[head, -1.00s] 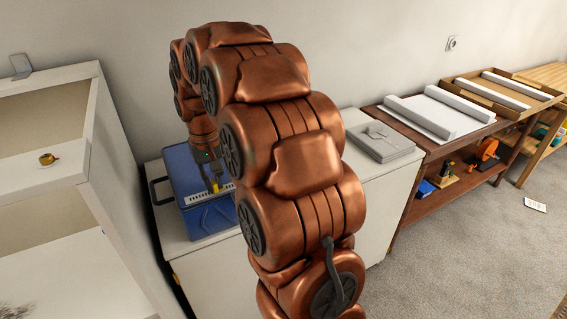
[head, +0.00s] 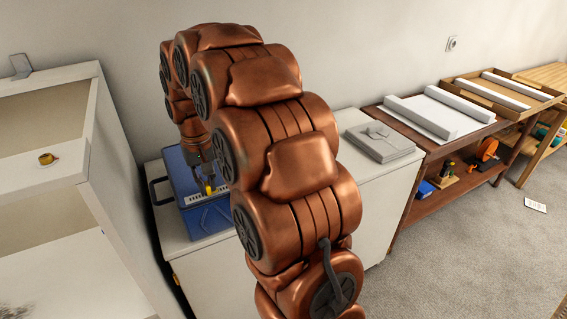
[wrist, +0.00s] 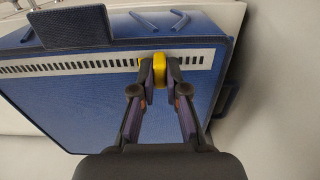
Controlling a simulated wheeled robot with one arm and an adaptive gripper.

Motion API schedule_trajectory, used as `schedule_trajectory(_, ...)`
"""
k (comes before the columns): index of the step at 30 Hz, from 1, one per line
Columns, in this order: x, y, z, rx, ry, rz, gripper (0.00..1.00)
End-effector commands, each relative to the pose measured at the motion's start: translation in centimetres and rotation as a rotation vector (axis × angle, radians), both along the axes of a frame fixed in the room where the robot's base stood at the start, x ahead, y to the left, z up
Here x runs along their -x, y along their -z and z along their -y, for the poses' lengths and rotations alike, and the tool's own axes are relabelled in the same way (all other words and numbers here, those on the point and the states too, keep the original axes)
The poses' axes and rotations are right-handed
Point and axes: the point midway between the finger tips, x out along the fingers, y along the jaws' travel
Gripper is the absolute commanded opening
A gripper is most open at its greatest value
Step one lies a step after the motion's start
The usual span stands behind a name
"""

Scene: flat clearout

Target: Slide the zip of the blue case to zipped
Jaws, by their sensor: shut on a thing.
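The blue case (head: 178,172) lies on the white cabinet top, with a pale zip strip (head: 193,199) along it. In the wrist view, the zip strip (wrist: 100,63) has dark teeth and crosses the blue case (wrist: 70,105). My gripper (wrist: 160,72) is shut on the yellow zip slider (wrist: 173,71), which sits on the strip nearer its right end in this view. In the head view, my gripper (head: 207,190) is over the case with the yellow slider at its tips. My arm hides part of the case's right side.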

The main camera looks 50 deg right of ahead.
Motion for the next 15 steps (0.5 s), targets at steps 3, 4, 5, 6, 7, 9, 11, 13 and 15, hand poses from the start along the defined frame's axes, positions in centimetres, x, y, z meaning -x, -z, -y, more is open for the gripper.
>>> schedule_trajectory(3, -0.2, 0.0, -0.4, 0.000, -0.001, 0.000, 0.00)
schedule_trajectory(4, -0.2, 0.0, -0.5, 0.000, -0.001, 0.000, 0.00)
schedule_trajectory(5, -0.2, 0.0, -0.6, 0.000, -0.001, 0.000, 0.00)
schedule_trajectory(6, -0.3, 0.0, -0.7, 0.000, -0.001, 0.000, 0.00)
schedule_trajectory(7, -0.3, 0.0, -0.8, 0.000, -0.001, 0.000, 0.00)
schedule_trajectory(9, -0.4, 0.0, -1.0, 0.001, -0.001, 0.000, 0.00)
schedule_trajectory(11, -0.4, 0.0, -1.2, 0.001, -0.001, 0.000, 0.00)
schedule_trajectory(13, -0.5, 0.0, -1.4, 0.001, -0.001, 0.000, 0.00)
schedule_trajectory(15, -0.6, 0.0, -1.6, 0.001, -0.001, 0.000, 0.00)
